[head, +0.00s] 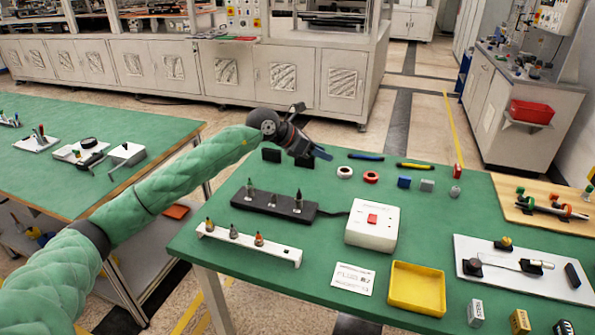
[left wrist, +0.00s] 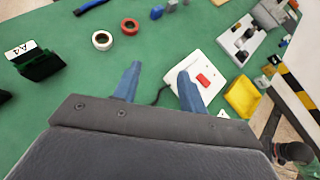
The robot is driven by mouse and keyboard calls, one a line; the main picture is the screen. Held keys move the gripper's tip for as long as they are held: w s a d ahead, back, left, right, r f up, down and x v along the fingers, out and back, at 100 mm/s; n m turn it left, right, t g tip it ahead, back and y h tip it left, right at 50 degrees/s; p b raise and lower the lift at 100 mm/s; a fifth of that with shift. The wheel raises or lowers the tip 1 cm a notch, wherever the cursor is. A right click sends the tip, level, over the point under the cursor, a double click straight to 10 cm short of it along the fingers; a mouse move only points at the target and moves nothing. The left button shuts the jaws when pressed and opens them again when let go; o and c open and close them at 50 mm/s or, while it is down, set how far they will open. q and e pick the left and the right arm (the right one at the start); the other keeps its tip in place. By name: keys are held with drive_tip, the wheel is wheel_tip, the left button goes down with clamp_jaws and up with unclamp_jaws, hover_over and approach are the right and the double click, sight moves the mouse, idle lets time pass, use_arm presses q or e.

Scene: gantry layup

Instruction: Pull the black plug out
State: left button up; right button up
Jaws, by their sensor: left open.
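A white board (head: 462,246) lies at the right of the green table. On it a small black piece (head: 473,267) sits at the left end of a thin cable, with a grey connector (head: 534,265) at the other end and a black block (head: 572,275) at the right edge. The black piece seems to be the plug, but it is too small to be sure. The board also shows at the top right of the left wrist view (left wrist: 222,35). My left gripper (head: 318,152) is open and empty above the table's back, far left of the board; its blue fingers (left wrist: 160,72) are apart. My right gripper is out of view.
A white box with a red switch (head: 385,238), a black strip holding upright pieces (head: 275,205), a white rack (head: 275,250) and a yellow tray (head: 417,305) stand left of the board. Rings and small blocks lie along the back. Some green surface between them is clear.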

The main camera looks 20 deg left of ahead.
sight(299, 197)
use_arm(q)
drive_tip(key=s+a+f+m+g+y, duration=0.1)
drive_tip(key=s+a+f+g+y, duration=0.35)
drive_tip(key=a+f, duration=0.25)
drive_tip(key=shift+t+y, duration=0.35)
drive_tip(key=shift+y, duration=0.2)
drive_tip(key=shift+p+x, duration=1)
drive_tip(key=shift+x, duration=2.95)
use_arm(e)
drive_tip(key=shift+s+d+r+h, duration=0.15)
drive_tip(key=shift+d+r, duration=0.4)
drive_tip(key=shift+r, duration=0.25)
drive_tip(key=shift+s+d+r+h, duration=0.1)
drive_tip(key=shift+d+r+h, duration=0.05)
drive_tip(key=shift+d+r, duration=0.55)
use_arm(q)
drive_tip(key=shift+w, duration=0.15)
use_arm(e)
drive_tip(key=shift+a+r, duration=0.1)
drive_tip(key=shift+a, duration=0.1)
use_arm(q)
clamp_jaws()
drive_tip(key=c, duration=0.8)
unclamp_jaws()
drive_tip(key=shift+r, duration=0.1)
clamp_jaws()
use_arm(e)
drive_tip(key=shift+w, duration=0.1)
